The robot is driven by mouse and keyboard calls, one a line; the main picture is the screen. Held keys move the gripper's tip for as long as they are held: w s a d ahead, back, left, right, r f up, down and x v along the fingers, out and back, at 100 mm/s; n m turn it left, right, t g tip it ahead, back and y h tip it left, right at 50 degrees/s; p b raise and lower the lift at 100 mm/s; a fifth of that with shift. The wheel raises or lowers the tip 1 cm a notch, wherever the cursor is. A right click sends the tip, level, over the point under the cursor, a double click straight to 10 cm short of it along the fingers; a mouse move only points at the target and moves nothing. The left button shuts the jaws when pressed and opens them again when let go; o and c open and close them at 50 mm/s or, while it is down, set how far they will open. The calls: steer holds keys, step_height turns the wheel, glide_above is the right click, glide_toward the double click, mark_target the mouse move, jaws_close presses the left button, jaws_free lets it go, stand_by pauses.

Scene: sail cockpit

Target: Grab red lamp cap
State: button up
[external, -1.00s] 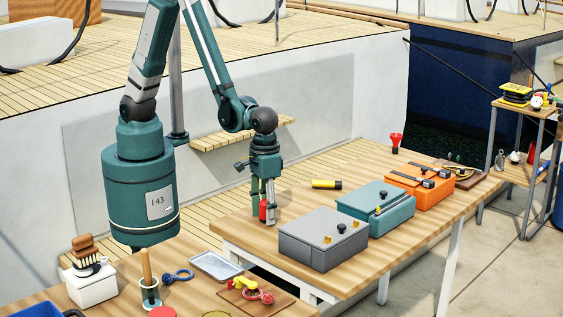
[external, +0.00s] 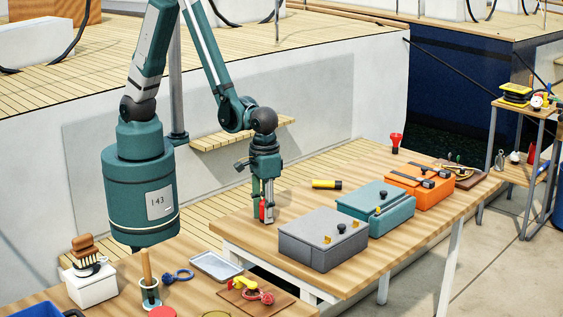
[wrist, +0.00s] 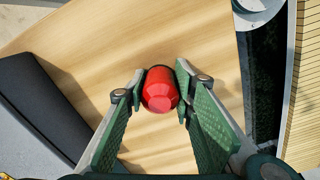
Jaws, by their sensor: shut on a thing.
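The red lamp cap (wrist: 160,91) is a small red rounded cylinder with a dark edge at its far side. In the wrist view it sits between the two green finger pads of my gripper (wrist: 158,90). In the external view my gripper (external: 264,212) points down at the left end of the wooden table, its fingers closed around the red lamp cap (external: 263,211). The fingers partly hide the cap there. The cap is at or very near the tabletop; I cannot tell if it touches.
A grey box (external: 322,240) stands just right of my gripper, with a teal box (external: 376,208) and an orange box (external: 420,187) beyond. A yellow and black flashlight (external: 327,184) lies behind. A red funnel-shaped thing (external: 396,141) stands at the table's far edge.

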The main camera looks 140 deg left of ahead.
steer(key=shift+r, duration=0.15)
steer(key=shift+r+p, duration=0.85)
steer(key=shift+r, duration=4)
